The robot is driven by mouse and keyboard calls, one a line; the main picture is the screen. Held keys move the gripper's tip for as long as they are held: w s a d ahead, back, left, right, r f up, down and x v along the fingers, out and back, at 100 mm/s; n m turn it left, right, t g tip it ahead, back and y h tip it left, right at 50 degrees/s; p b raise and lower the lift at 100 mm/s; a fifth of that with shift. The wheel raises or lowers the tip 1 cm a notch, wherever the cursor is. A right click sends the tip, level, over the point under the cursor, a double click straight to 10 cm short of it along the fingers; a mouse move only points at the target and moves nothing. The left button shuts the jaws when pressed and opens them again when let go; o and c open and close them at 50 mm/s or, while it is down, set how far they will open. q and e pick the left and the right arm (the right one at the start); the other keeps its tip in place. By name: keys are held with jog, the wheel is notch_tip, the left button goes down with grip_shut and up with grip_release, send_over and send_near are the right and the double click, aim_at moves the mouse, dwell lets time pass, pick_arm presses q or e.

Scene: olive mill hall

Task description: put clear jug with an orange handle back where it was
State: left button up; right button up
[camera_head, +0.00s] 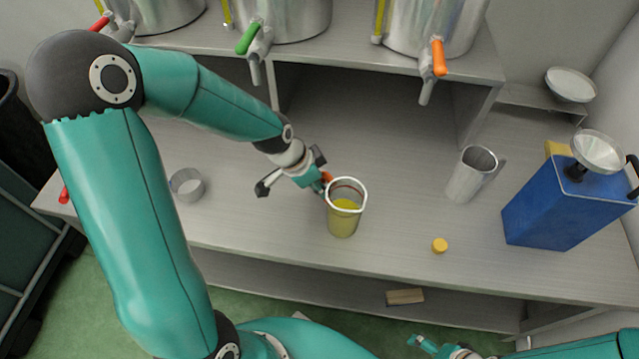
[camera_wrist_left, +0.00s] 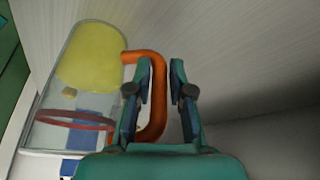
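The clear jug (camera_head: 344,214) holds yellow-green liquid and has a red ring below its rim. It appears upright on the metal bench (camera_head: 270,222), near the front edge. Its orange handle (camera_head: 327,177) faces my left gripper (camera_head: 318,172). In the left wrist view the jug (camera_wrist_left: 85,70) is at the left, and its orange handle (camera_wrist_left: 158,105) passes between the two fingers of my left gripper (camera_wrist_left: 163,75). The fingers are apart, with a gap between the handle and the right finger. My right gripper (camera_head: 432,347) shows partly at the bottom edge; its finger state is unclear.
Steel tanks with red, green and orange taps (camera_head: 439,58) stand on a shelf behind. A metal cup (camera_head: 470,175), yellow cap (camera_head: 439,245) and blue can (camera_head: 560,212) are to the right. The bench behind the jug is clear.

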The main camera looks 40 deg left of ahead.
pick_arm(q)
jog(key=shift+o, duration=1.1)
jog(key=shift+r, duration=0.1)
jog(key=p+v, duration=0.2)
jog(key=v, duration=1)
